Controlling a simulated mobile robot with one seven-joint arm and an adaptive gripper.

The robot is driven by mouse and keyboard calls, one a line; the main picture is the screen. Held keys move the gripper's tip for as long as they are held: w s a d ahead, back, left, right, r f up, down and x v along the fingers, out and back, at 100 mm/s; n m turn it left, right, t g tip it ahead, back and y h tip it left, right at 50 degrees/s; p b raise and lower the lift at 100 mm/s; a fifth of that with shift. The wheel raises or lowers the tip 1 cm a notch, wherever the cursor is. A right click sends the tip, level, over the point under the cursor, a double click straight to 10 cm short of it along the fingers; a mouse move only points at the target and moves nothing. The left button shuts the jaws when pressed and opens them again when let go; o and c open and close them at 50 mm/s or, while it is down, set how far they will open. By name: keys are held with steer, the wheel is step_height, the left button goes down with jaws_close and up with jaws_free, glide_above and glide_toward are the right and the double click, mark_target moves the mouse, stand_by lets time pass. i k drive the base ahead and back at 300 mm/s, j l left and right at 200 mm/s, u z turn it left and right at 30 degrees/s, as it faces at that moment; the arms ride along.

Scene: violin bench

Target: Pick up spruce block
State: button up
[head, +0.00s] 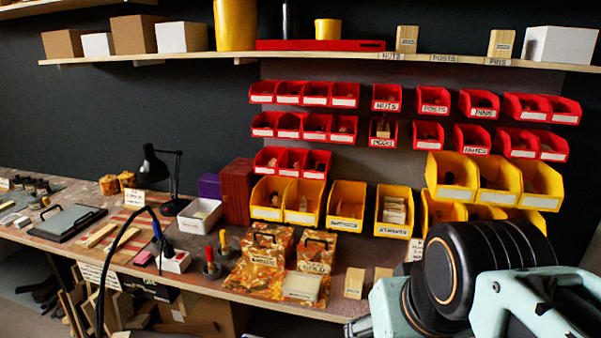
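Two small pale wooden blocks stand near the bench's front edge, right of centre. The nearer wooden block (354,283) carries a small label, too small to read. The other wooden block (383,275) stands just right of it and is partly hidden by my arm. Two more pale labelled blocks stand on the upper shelf, one left block (406,40) and one right block (501,44). I cannot tell which block is the spruce one. My arm fills the lower right corner; my gripper is not in view.
Two labelled boxes with black handles (313,252) stand left of the blocks, with a pale box (301,287) before them. Yellow bins (345,203) line the bench behind. Red bins (386,97) hang above. A black lamp (155,165) stands left. The bench front (330,303) is narrow.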

mark_target(354, 278)
steer(key=i+j+z, duration=0.2)
steer(key=i+j, duration=0.15)
steer(key=j, duration=0.3)
steer(key=i+j+z, duration=0.2)
steer(key=i+j, duration=0.15)
steer(key=j, duration=0.3)
steer(key=i+j+z, duration=0.1)
steer(key=j, duration=0.3)
